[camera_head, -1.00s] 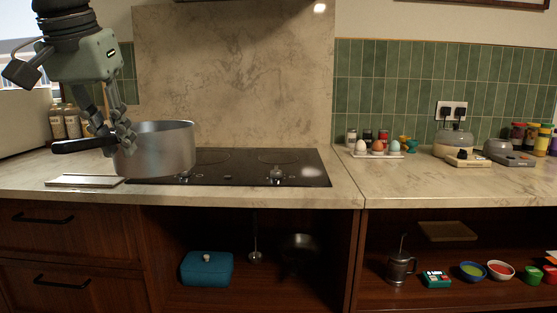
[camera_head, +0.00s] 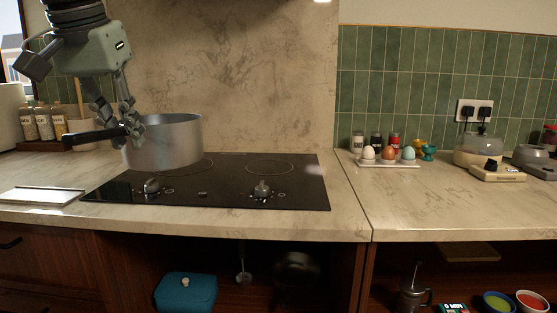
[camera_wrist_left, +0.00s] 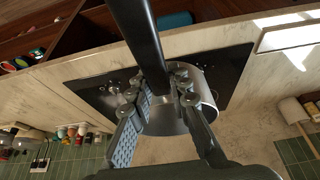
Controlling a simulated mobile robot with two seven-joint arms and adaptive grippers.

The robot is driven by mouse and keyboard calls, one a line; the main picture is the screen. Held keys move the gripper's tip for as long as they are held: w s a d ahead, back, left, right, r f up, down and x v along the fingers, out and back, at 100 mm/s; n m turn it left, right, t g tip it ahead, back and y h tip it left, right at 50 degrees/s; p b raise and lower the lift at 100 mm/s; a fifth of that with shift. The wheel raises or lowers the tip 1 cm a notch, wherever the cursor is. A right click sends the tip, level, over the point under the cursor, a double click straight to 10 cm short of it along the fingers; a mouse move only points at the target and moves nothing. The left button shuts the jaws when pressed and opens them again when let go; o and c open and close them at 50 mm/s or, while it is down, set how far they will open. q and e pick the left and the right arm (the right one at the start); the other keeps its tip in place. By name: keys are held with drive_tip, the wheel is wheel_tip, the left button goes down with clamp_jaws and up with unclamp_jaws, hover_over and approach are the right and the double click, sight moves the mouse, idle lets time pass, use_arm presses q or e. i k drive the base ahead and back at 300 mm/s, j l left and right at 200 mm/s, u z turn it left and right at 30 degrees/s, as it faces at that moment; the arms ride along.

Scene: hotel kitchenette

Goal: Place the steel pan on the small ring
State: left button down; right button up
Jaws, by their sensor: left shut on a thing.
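The steel pan (camera_head: 170,142) is upright in the head view, over the back left of the black cooktop (camera_head: 225,195). My left gripper (camera_head: 122,130) is shut on its dark handle (camera_head: 88,136), close to the pan's wall. The pan seems to be held above the glass; the exact gap cannot be told. The left wrist view shows the handle (camera_wrist_left: 138,30) between the fingers and part of the pan (camera_wrist_left: 208,92). One ring (camera_head: 270,168) shows at the back right; another (camera_head: 190,168) is partly hidden by the pan. Their relative sizes are unclear. My right gripper is not in view.
Two knobs (camera_head: 262,190) stand on the cooktop's front part. A white-topped board (camera_head: 42,195) lies left of it, with spice jars (camera_head: 45,123) behind. An egg tray (camera_head: 388,163) stands right of the cooktop. The counter in front of the tray is clear.

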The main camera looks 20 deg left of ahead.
sight(267, 176)
drive_tip(key=i, duration=0.9)
